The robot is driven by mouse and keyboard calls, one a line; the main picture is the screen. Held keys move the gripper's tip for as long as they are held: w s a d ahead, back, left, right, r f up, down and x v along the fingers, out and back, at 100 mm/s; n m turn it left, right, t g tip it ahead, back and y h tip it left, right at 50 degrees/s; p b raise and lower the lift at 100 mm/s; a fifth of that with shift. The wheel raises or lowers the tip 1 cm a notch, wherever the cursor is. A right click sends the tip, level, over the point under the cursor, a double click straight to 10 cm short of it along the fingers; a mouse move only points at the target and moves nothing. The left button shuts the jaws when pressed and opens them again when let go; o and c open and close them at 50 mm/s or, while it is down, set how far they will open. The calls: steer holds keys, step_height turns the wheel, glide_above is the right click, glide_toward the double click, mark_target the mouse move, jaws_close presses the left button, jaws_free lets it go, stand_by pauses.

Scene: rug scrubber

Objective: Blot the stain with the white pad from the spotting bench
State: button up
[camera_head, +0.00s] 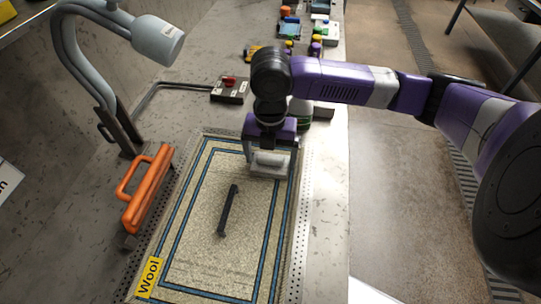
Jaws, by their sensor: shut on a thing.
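My gripper (268,156) is over the far right part of the rug, pointing down, and shut on a white pad (268,165). The pad is low, at or just above the rug; I cannot tell if it touches. The rug (205,235) is beige with blue border lines and lies in a tray-like frame, with a yellow "Wool" label (149,277) at its near left corner. No stain shows clearly; the pad and gripper cover part of the rug.
A dark bar (228,210) lies mid-rug. An orange handled tool (147,190) stands along the left edge. A grey lamp (158,40) arches at the upper left. A box with a red knob (230,88) sits behind the rug. Several small coloured items crowd the far bench.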

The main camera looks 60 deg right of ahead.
steer(key=shift+f, duration=0.1)
steer(key=shift+r+p, duration=2.75)
steer(key=shift+r, duration=0.85)
